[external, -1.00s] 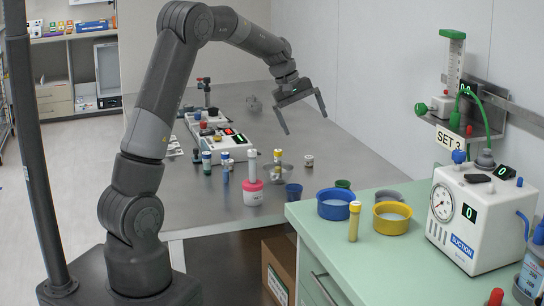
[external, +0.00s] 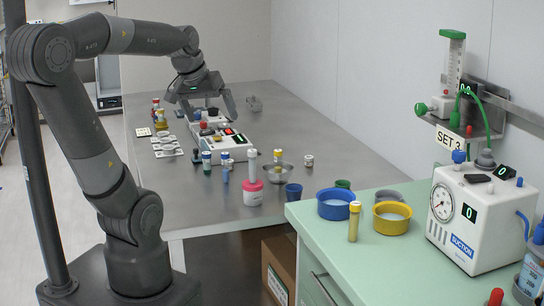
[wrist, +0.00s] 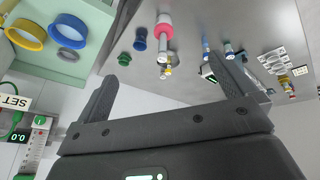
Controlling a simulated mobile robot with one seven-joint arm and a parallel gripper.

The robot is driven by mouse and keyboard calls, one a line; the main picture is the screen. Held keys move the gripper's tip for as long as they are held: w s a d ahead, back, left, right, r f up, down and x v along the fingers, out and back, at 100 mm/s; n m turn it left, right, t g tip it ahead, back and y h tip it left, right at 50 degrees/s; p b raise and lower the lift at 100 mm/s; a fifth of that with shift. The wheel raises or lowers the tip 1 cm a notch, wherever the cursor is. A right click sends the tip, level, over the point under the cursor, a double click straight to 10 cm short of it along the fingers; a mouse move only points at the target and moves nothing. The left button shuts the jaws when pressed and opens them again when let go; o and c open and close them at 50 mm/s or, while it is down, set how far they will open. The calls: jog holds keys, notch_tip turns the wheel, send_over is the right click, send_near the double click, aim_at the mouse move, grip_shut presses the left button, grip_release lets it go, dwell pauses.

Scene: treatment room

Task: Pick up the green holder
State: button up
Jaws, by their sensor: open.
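A small green holder (external: 343,184) stands on the grey metal table, just past the far edge of the mint counter, which hides its lower part in the external view. It also shows in the wrist view (wrist: 124,59), near the counter edge and beside a dark blue cup (wrist: 140,40). My gripper (external: 208,108) is over the far left of the table, well away from the green holder. In the wrist view its two fingers (wrist: 165,78) are wide apart with nothing held between them.
A blue cup (external: 293,192), a metal bowl (external: 279,172) and a pink-based tube (external: 252,190) stand near the green holder. A white device (external: 224,143) is near my gripper. Blue (external: 334,208) and yellow (external: 392,223) rings sit on the counter. The table's right part is mostly clear.

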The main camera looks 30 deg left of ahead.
aim_at(344, 184)
jog(key=shift+m+t+y, duration=0.4)
jog(key=shift+m+y, duration=0.2)
jog(key=shift+m, duration=0.1)
jog(key=s, duration=0.2)
jog(key=s+a+f, duration=0.1)
jog(key=s, duration=0.1)
jog(key=s+a+f, duration=0.1)
jog(key=s, duration=0.1)
jog(key=shift+s+f, duration=0.25)
jog(key=shift+s, duration=0.05)
jog(key=c, duration=1.5)
jog(key=shift+w, duration=0.1)
